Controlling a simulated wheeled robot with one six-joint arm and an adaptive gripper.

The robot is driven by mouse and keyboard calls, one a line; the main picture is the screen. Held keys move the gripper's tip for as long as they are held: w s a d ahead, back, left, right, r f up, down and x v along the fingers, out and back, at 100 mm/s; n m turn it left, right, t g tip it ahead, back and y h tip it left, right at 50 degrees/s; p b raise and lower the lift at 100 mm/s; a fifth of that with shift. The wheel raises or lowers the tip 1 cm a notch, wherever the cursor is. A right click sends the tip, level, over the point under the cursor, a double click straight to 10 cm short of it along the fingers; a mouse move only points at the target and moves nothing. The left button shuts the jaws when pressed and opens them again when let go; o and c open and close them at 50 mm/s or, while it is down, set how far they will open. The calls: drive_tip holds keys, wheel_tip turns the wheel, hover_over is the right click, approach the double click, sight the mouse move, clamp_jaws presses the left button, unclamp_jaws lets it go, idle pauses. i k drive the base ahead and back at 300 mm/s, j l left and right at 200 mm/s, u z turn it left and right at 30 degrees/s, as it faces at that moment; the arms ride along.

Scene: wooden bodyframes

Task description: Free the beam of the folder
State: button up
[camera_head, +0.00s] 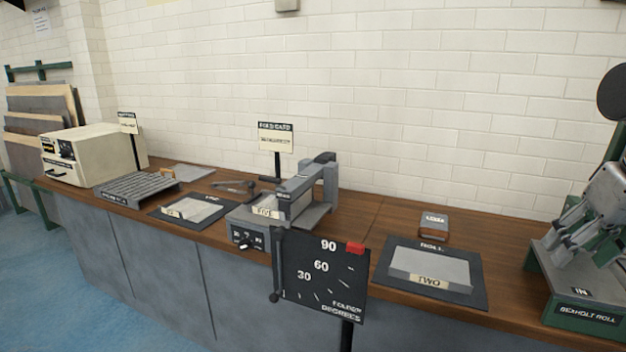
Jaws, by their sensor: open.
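The folder (250,218) is a grey machine standing on the bench at the centre of the head view. Its raised beam (303,183) slants over a light grey labelled piece (267,209) at the front. A small lever (247,246) shows on the folder's front panel. The black degree dial (322,278) stands in front, marked 30, 60 and 90, with a red marker (355,249) beside 90. Whether the beam touches the piece is too small to tell.
A black mat (472,293) carries a grey block labelled TWO (428,281). The green roll base (585,318) is at the right. A cream oven-like box (85,152) and a ribbed rack (135,189) stand at the left.

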sight(287, 194)
drive_tip(key=i+l+u, duration=0.1)
drive_tip(key=u, duration=0.3)
drive_tip(key=i+l+u, duration=0.2)
drive_tip(key=u, duration=0.15)
drive_tip(key=i+l+u, duration=0.25)
drive_tip(key=u, duration=0.15)
